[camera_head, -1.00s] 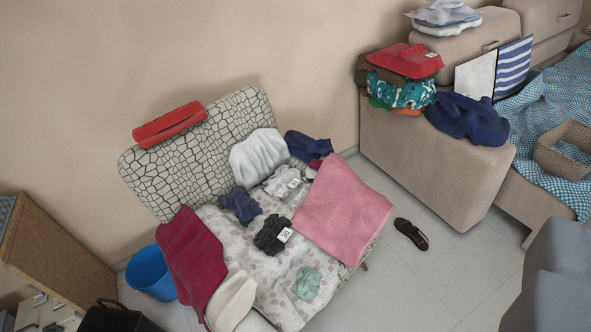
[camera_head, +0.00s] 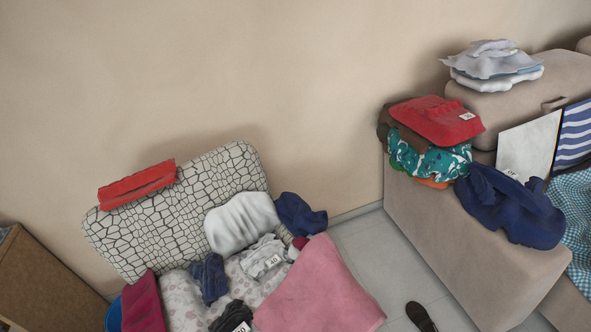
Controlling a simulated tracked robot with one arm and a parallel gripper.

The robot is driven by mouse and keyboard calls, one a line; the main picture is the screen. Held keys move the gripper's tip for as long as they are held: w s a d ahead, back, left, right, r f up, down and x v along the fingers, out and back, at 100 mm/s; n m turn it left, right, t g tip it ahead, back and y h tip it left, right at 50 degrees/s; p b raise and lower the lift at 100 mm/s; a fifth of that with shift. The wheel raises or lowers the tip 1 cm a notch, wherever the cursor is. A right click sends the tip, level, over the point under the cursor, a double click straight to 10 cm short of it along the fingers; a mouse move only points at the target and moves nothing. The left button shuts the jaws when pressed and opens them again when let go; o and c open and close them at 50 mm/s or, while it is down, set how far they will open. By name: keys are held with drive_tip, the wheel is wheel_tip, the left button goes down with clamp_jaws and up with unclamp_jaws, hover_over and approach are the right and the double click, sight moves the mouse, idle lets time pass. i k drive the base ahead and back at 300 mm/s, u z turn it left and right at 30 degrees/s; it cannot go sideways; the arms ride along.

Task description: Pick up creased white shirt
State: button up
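A small, crumpled white-grey garment (camera_head: 262,257) with a number tag lies on the chair seat in the lower middle. Behind it, a larger smooth white cloth (camera_head: 240,224) leans against the patterned chair back. A stack of white and pale grey folded clothes (camera_head: 492,65) lies on top of the beige sofa at the upper right. The crumpled garment looks the most creased, but I cannot tell for certain which one is the shirt. My gripper is not in view.
Around the crumpled garment lie a pink cloth (camera_head: 318,290), navy garments (camera_head: 299,214) and a black tagged item (camera_head: 232,319). A red folded item (camera_head: 137,186) rests on the chair back. The beige sofa (camera_head: 430,235) stands right. Tiled floor (camera_head: 375,255) shows between.

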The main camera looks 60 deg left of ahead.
sight(264, 256)
drive_tip(key=i, duration=1.6)
drive_tip(key=u, duration=2.5)
drive_tip(key=k, duration=0.75)
drive_tip(key=u, duration=0.2)
drive_tip(key=i, duration=0.5)
